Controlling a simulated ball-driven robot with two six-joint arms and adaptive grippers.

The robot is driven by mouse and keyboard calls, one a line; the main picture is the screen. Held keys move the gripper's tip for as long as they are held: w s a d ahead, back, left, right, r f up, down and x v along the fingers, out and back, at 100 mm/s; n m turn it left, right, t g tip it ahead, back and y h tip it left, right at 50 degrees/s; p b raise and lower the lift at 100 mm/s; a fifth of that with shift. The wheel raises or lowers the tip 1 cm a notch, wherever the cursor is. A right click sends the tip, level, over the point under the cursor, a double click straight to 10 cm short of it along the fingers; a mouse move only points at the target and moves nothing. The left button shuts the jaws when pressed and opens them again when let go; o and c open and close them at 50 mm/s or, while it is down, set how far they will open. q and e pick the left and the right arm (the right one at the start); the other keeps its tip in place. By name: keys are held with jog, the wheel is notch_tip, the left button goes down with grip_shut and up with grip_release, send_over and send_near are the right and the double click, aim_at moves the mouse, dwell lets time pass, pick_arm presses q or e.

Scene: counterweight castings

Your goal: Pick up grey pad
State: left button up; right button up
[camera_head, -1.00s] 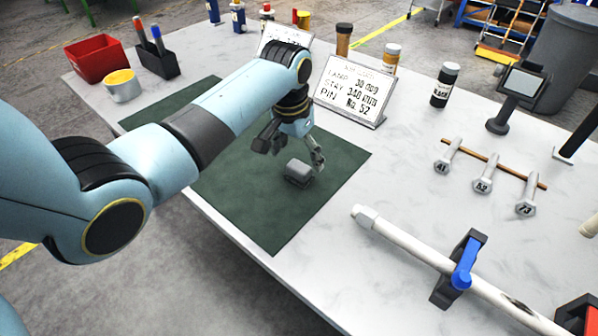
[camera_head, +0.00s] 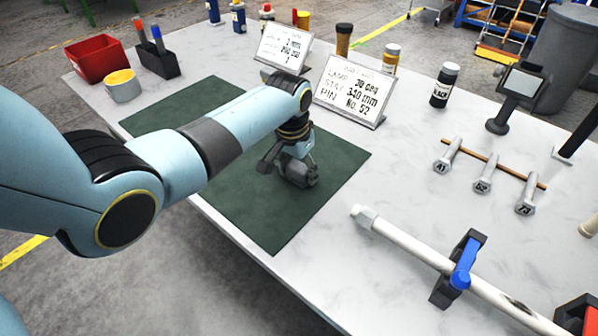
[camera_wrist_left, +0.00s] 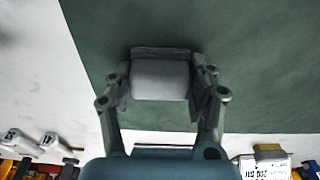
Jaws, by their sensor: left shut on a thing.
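The grey pad (camera_wrist_left: 160,79) is a small block with a pale grey face, lying between my left gripper's fingers in the left wrist view. My left gripper (camera_head: 296,176) is shut on it, with one finger against each side. In the head view the pad (camera_head: 303,179) is partly hidden by the fingers, low over the dark green mat (camera_head: 262,222). I cannot tell whether it still touches the mat. The left gripper also fills the lower middle of the left wrist view (camera_wrist_left: 160,92). My right gripper is not in view.
Two sign cards (camera_head: 352,92) stand behind the mat. A red bin (camera_head: 97,60), a pen holder and a yellow-topped pot (camera_head: 122,86) are at the back left. Numbered bolts (camera_head: 483,179) and a clamped white rod (camera_head: 412,246) lie to the right. The mat's front part is clear.

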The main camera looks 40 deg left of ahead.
aim_at(302, 164)
pick_arm(q)
jog(key=c, duration=0.3)
jog(key=shift+c, duration=0.2)
jog(key=shift+r, duration=0.15)
jog(key=shift+r, duration=0.25)
jog(key=r, duration=0.2)
jog(key=w+r, duration=0.1)
jog(key=shift+d+r, duration=0.1)
jog(key=shift+r, duration=0.3)
jog(key=w+d+r+b, duration=0.1)
jog(key=w+r+b, duration=0.3)
jog(key=w, duration=0.6)
jog(key=shift+w+d+r, duration=0.3)
jog(key=shift+r, duration=0.95)
